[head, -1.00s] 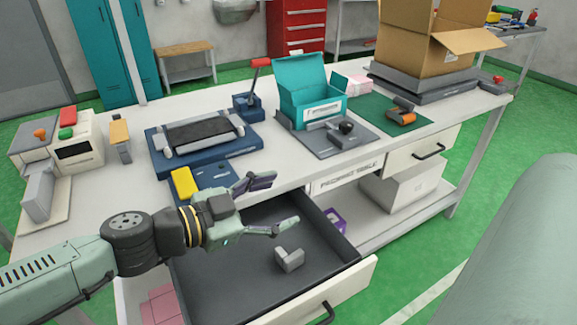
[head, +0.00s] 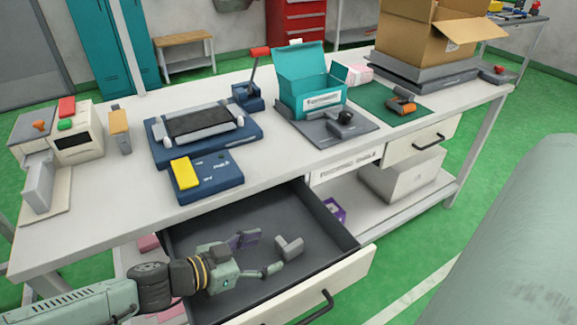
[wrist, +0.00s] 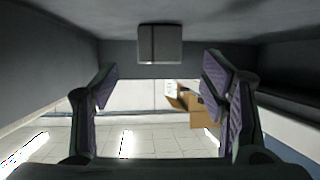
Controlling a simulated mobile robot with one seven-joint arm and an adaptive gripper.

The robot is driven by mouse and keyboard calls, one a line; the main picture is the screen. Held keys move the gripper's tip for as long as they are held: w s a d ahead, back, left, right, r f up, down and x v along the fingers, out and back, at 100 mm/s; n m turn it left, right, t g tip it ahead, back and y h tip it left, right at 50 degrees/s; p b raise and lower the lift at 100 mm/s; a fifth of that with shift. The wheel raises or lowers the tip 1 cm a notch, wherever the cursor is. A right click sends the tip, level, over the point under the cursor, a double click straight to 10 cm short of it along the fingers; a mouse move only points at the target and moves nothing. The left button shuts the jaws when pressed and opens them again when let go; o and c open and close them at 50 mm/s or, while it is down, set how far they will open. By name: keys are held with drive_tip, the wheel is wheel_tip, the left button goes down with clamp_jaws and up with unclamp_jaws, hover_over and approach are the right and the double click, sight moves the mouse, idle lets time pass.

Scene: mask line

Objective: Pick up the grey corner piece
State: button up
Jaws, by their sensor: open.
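The grey corner piece (head: 289,247) lies on the floor of the open drawer (head: 225,313). It has an L shape in the head view. In the wrist view the grey piece (wrist: 160,44) shows as a block at the top centre, beyond the fingertips. My gripper (head: 258,254) is low inside the drawer, just left of the piece, with its fingers spread and pointing toward it. In the wrist view my gripper (wrist: 160,85) is open and nothing is between its fingers.
The drawer's side walls and white front panel (head: 330,285) stand close around my gripper. The table (head: 270,165) edge is behind it. On the table are a blue fixture (head: 205,135), a yellow block (head: 185,173) and a teal box (head: 310,85). A purple item (head: 335,208) is below.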

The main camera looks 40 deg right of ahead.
sight(280, 246)
drive_tip(key=x, duration=0.5)
drive_tip(key=shift+p, duration=0.35)
drive_tip(key=shift+c, duration=0.4)
drive_tip(key=c, duration=0.8)
drive_tip(key=shift+c, duration=0.2)
